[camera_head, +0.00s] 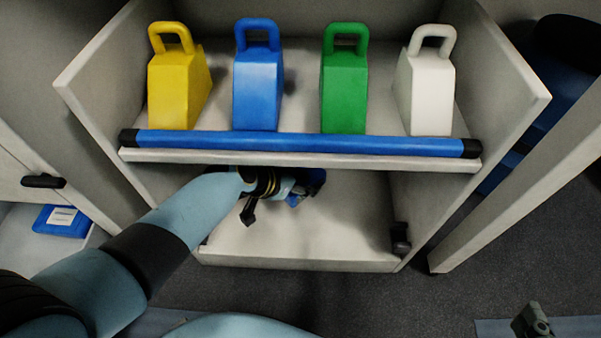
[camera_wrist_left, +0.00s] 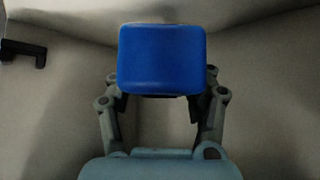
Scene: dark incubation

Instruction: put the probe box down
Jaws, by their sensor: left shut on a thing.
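My left gripper (camera_head: 296,186) reaches under the shelf board into the lower compartment of the cabinet. It is shut on a blue box, taken to be the probe box (camera_wrist_left: 162,58); only a small blue part of the box (camera_head: 314,180) shows in the head view. In the left wrist view the gripper's fingers (camera_wrist_left: 160,100) stand on either side of the box's lower part. Whether the box touches the compartment floor (camera_head: 300,235) cannot be told. A grey jointed part at the bottom right, likely my right gripper (camera_head: 532,322), is mostly cut off.
On the shelf above stand yellow (camera_head: 176,88), blue (camera_head: 258,88), green (camera_head: 344,92) and white (camera_head: 426,92) handled blocks. A blue bar (camera_head: 300,143) runs along the shelf's front edge. A dark fitting (camera_head: 400,240) is at the compartment's right; floor space left of it is bare.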

